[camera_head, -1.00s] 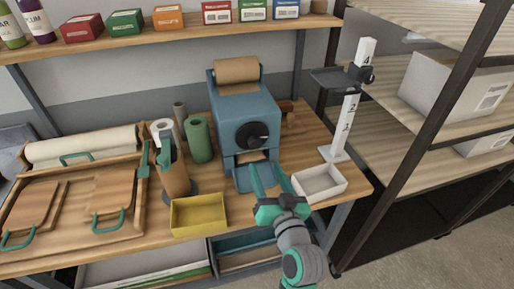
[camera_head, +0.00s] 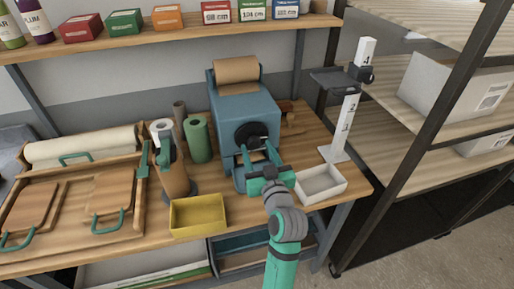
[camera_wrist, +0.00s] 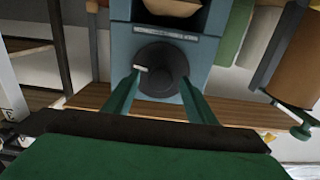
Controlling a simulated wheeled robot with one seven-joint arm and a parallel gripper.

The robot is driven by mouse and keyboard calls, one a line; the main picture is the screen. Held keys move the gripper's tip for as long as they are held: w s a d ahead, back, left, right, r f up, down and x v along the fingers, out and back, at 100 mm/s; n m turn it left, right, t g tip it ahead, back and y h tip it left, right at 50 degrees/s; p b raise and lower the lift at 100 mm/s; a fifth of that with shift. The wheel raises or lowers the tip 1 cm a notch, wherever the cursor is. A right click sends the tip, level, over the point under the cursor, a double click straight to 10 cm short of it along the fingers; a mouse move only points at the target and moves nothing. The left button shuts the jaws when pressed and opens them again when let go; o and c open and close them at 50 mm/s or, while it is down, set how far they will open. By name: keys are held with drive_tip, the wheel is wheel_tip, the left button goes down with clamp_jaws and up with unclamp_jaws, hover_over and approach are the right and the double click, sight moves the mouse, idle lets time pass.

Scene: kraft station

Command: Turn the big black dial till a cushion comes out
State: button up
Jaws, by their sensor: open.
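The big black dial (camera_head: 250,134) is on the front of a blue machine (camera_head: 245,104) with a brown paper roll (camera_head: 237,69) on top. My gripper (camera_head: 258,154) is open in front of the dial. In the wrist view the dial (camera_wrist: 161,69) shows a pale mark at its left, and the open fingers of my gripper (camera_wrist: 160,90) reach toward its two sides. I cannot tell whether they touch it. No cushion shows; the machine's lower opening is mostly hidden behind my gripper in the head view.
A white tray (camera_head: 338,194) stands right of my gripper, and a yellow bin (camera_head: 173,220) stands to the left. A green roll (camera_head: 198,139) is beside the machine. A numbered white post (camera_head: 346,125) stands at the right. The bench front holds little free room.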

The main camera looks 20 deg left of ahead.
drive_tip(key=shift+x, duration=0.9)
drive_tip(key=shift+d, duration=0.35)
drive_tip(key=shift+a, duration=0.15)
drive_tip(key=shift+c, duration=0.6)
drive_tip(key=shift+s+a, duration=0.2)
drive_tip(key=shift+a, duration=0.15)
drive_tip(key=c, duration=0.9)
drive_tip(key=shift+d, duration=0.3)
drive_tip(key=shift+a, duration=0.15)
